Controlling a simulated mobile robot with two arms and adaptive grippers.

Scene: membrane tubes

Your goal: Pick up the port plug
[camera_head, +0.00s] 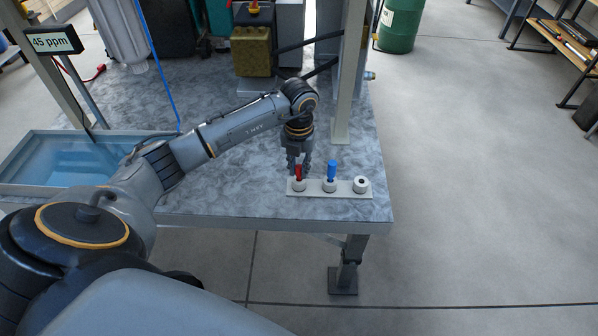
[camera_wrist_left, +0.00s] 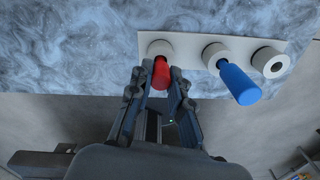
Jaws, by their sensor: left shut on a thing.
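A pale rack (camera_head: 345,188) lies near the front right corner of the table, with a row of three round holders. A red plug-like piece (camera_head: 298,173) stands in the left holder; in the left wrist view it (camera_wrist_left: 161,72) sits between my fingers. A blue piece (camera_head: 331,170) stands upright in the middle holder, clear of my gripper. The right holder (camera_head: 361,185) is empty, with a dark hole. My left gripper (camera_head: 299,168) points down and is shut on the red piece, whose lower end is at its holder. I cannot tell by marking which piece is the port plug.
A beige post (camera_head: 349,85) rises from the table just behind the rack. A blue tray (camera_head: 70,160) sits at the left, and a brass-coloured block (camera_head: 251,55) at the back. The grey tabletop (camera_head: 230,185) left of the rack is clear.

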